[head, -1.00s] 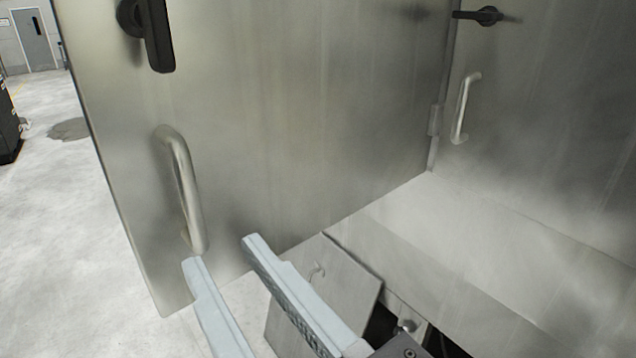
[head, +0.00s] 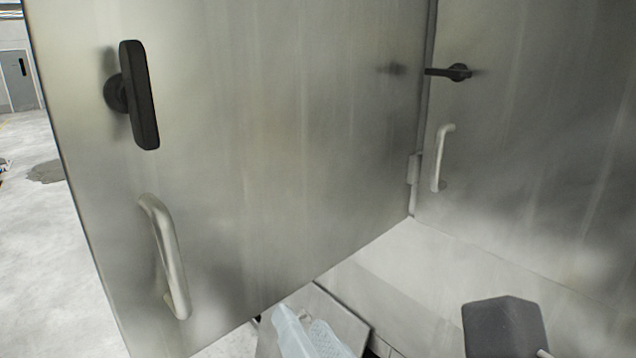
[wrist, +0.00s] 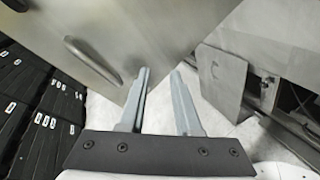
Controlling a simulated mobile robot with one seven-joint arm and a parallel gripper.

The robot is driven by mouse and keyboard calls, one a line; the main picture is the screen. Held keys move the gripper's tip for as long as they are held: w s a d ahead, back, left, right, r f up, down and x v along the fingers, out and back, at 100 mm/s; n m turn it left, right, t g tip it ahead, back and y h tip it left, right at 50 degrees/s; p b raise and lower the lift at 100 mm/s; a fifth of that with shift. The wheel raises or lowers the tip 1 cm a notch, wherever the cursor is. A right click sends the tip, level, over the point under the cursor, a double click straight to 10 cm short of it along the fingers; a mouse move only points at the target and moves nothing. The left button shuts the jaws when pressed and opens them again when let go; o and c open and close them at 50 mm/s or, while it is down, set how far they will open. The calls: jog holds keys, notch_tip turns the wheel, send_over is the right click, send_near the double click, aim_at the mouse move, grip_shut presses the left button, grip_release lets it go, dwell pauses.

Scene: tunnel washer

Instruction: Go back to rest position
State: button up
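My gripper (head: 298,320) shows at the bottom of the head view, with its pale fingers low in front of the steel door (head: 270,150). In the wrist view my gripper (wrist: 160,72) has its two fingers apart with nothing between them, so it is open and empty. The door stands open, with a black lever handle (head: 140,95) and a steel pull handle (head: 168,258) on it. The pull handle also shows in the wrist view (wrist: 92,60), apart from the fingers.
A second steel panel (head: 530,150) with a black latch (head: 458,72) and a small handle (head: 440,158) is at the right. A small hinged flap (wrist: 222,85) hangs open low down. Black crates (wrist: 35,110) stand at the left of the wrist view. Bare floor (head: 45,250) shows at the left.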

jog(key=w+d+f+m+g+h+p, duration=0.1)
jog(key=d+m, duration=0.4)
jog(key=m, duration=0.6)
jog(key=w+d+f+m+g+h+p, duration=0.1)
jog(key=w+d+f+m+g+h, duration=0.1)
jog(key=m, duration=0.9)
jog(key=w+d+f+m+g+h+p, duration=0.1)
jog(key=d+f+m+g, duration=0.4)
jog(key=m, duration=0.5)
jog(key=w+d+f+h, duration=0.1)
jog(key=w+d+f, duration=0.1)
jog(key=d, duration=0.1)
jog(key=shift+w+m+h, duration=0.25)
jog(key=shift+m+h, duration=0.05)
jog(key=shift+m, duration=0.1)
jog(key=shift+s+a, duration=0.1)
